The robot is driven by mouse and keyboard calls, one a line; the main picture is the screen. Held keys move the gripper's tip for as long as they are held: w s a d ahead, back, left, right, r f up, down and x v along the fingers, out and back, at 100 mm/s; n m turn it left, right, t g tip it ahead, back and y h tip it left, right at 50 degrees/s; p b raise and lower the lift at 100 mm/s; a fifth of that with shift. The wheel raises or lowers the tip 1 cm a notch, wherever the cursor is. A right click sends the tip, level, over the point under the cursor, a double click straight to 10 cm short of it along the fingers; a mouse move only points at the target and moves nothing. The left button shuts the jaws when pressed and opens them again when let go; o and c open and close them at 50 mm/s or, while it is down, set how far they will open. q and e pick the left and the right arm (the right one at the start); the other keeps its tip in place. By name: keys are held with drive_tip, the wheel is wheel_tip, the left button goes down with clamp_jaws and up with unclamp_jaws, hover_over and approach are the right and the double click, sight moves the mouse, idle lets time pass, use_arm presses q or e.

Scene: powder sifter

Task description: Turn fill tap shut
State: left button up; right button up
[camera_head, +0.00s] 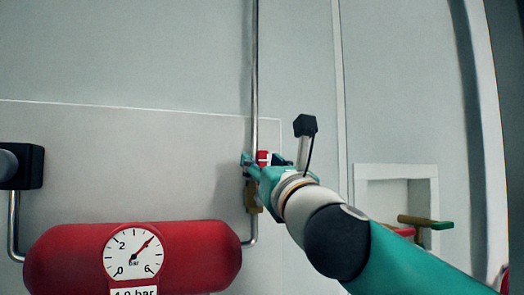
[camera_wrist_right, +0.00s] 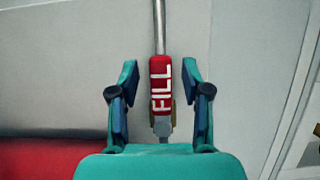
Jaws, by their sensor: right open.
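The fill tap's red handle (camera_wrist_right: 161,85), lettered FILL in white, stands in line with the metal pipe in the right wrist view. In the head view only a bit of the red handle (camera_head: 263,157) shows past my gripper, with the brass tap body (camera_head: 252,197) below it on the pipe. My right gripper (camera_wrist_right: 160,66) is open, with one finger on each side of the handle and a visible gap on both sides. It also shows at the tap in the head view (camera_head: 252,164), partly hiding the handle. My left gripper is not in view.
A red tank (camera_head: 195,255) with a round gauge (camera_head: 132,252) reading about 4 bar sits lower left of the tap. A black fitting (camera_head: 22,167) is at the left edge. A wall recess (camera_head: 395,172) with a green-tipped brass part (camera_head: 425,222) is at the right.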

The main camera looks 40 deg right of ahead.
drive_tip(key=shift+w+d+r, duration=0.15)
drive_tip(key=shift+w+r, duration=0.1)
drive_tip(key=shift+w, duration=0.3)
clamp_jaws()
